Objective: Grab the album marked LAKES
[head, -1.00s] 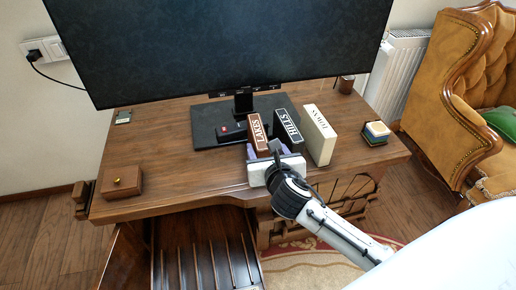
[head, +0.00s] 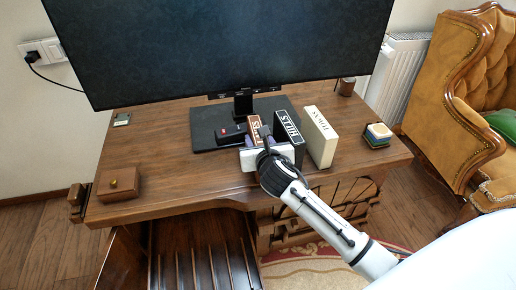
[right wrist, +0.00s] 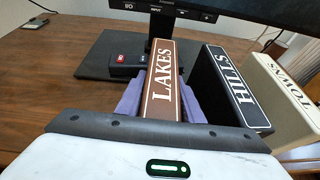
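The LAKES album (head: 254,124) is a brown box-like book with white lettering, standing upright on the desk at the left of a row of three albums. It also shows in the right wrist view (right wrist: 163,85), its lettered spine facing me. My right gripper (head: 260,143) is at the album, its purple fingers (right wrist: 163,100) on either side of it. The fingers look spread, though the album hides their inner faces. The black HILLS album (head: 288,130) stands just right, close to the right finger. The cream TOWNS album (head: 321,138) is further right. My left gripper is out of view.
A large monitor (head: 220,50) on a dark base (head: 205,130) stands behind the albums. A small black item (head: 231,135) sits left of LAKES. A wooden box (head: 118,184) is at the desk's left and a coaster stack (head: 377,135) at its right. The desk's left middle is clear.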

